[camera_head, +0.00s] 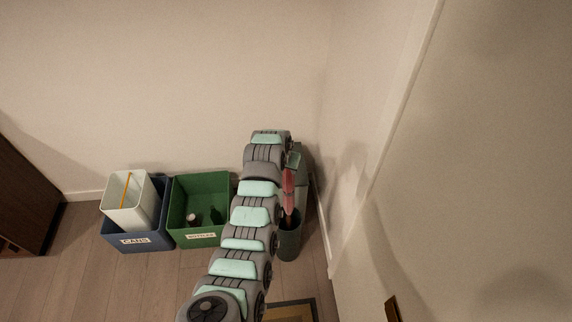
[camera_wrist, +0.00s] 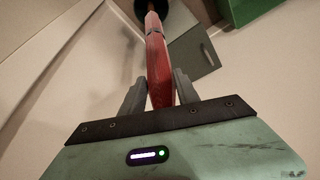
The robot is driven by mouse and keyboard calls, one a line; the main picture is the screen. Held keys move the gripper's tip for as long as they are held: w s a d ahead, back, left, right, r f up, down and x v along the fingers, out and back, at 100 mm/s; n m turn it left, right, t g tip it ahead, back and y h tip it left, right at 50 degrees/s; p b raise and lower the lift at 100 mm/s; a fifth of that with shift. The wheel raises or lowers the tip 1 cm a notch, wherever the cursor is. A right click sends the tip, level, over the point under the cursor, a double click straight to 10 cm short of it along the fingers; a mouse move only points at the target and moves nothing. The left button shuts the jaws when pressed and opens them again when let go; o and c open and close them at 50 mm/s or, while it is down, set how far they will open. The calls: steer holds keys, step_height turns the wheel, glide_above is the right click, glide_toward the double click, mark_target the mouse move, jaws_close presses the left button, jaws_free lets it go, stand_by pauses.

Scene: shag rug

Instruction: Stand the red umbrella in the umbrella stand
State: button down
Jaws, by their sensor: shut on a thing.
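The red umbrella (camera_head: 288,190) hangs roughly upright beside my arm in the head view. Its lower end is at the mouth of the dark grey, round umbrella stand (camera_head: 289,245); I cannot tell how far inside it is. In the wrist view, the umbrella (camera_wrist: 157,62) runs away from me between the two grey fingers of my gripper (camera_wrist: 159,80), which is shut on it. Its far end meets a dark round shape at the top edge, which looks like the stand. My arm hides part of the umbrella's surroundings in the head view.
A green bin (camera_head: 201,237) with small items inside stands left of the stand. Left of it is a blue bin (camera_head: 137,243) holding a white container (camera_head: 128,211). A grey-green object (camera_head: 303,188) stands behind the umbrella, close to the right wall. A framed mat (camera_head: 292,308) lies in front.

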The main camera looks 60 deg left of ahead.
steer(key=shift+f+b, duration=2.65)
steer(key=shift+f, duration=3.05)
steer(key=c, duration=0.8)
jaws_free()
steer(key=shift+r, duration=0.15)
steer(key=p, duration=0.3)
glide_toward(286, 186)
steer(key=shift+s+d+r, duration=0.1)
steer(key=shift+d+r, duration=0.05)
steer(key=shift+r, duration=0.4)
